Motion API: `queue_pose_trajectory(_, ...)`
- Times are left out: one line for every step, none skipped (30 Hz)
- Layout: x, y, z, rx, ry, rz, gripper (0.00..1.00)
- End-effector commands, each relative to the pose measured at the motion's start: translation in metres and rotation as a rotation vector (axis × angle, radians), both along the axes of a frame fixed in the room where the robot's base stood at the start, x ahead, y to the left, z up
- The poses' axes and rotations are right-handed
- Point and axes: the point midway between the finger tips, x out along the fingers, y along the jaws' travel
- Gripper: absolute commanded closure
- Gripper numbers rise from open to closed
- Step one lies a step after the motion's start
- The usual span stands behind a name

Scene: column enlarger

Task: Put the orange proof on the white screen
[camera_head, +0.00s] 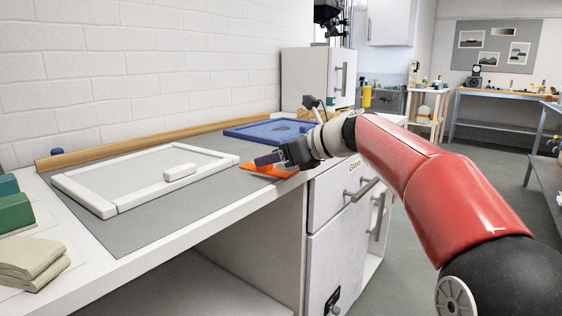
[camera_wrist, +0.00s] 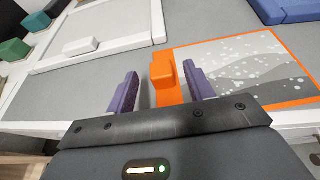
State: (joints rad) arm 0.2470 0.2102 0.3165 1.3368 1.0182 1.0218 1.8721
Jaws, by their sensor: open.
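The orange proof (camera_wrist: 245,68) is a flat sheet with an orange border and a grey landscape print. An upright orange grip block (camera_wrist: 163,78) stands at its left edge. My gripper (camera_wrist: 160,92) is open, with its purple fingers on either side of the orange block and small gaps showing. In the head view my gripper (camera_head: 272,158) is over the proof (camera_head: 262,171) and hides much of it. The white screen (camera_head: 145,172) is a framed panel with a white block on it, lying to the left on the grey mat. It also shows in the wrist view (camera_wrist: 100,32).
A blue frame (camera_head: 262,131) lies behind the proof. A wooden rail (camera_head: 150,141) runs along the wall. Green blocks (camera_head: 14,212) and beige folded cloths (camera_head: 35,260) are at the near left. The grey mat (camera_head: 165,223) is bare in front of the screen.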

Motion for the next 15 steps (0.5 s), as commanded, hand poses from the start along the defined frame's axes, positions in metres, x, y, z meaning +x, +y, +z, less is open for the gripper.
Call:
queue_pose_trajectory(0.005,0.007,-0.003,0.000,0.002,0.005,0.47)
queue_pose_trajectory(0.008,0.010,-0.004,0.000,0.001,0.003,0.47)
queue_pose_trajectory(0.010,0.015,-0.006,-0.001,0.001,0.003,0.47)
queue_pose_trajectory(0.012,0.018,-0.008,0.000,0.002,0.004,0.47)
queue_pose_trajectory(0.014,0.020,-0.009,0.000,0.001,0.003,0.47)
queue_pose_trajectory(0.015,0.023,-0.010,0.001,0.001,0.003,0.47)
queue_pose_trajectory(0.016,0.024,-0.011,0.000,0.001,0.002,0.47)
queue_pose_trajectory(0.016,0.025,-0.011,0.000,0.001,0.002,0.47)
queue_pose_trajectory(0.017,0.025,-0.011,-0.001,0.001,0.001,0.47)
queue_pose_trajectory(0.017,0.025,-0.011,-0.001,0.000,0.001,0.47)
queue_pose_trajectory(0.017,0.025,-0.011,-0.001,0.000,0.001,0.47)
queue_pose_trajectory(0.017,0.025,-0.011,-0.001,0.000,0.001,0.47)
queue_pose_trajectory(0.016,0.025,-0.011,-0.001,0.000,0.001,0.47)
queue_pose_trajectory(0.016,0.025,-0.011,-0.001,0.000,0.001,0.47)
queue_pose_trajectory(0.017,0.024,-0.011,-0.001,0.000,0.000,0.50)
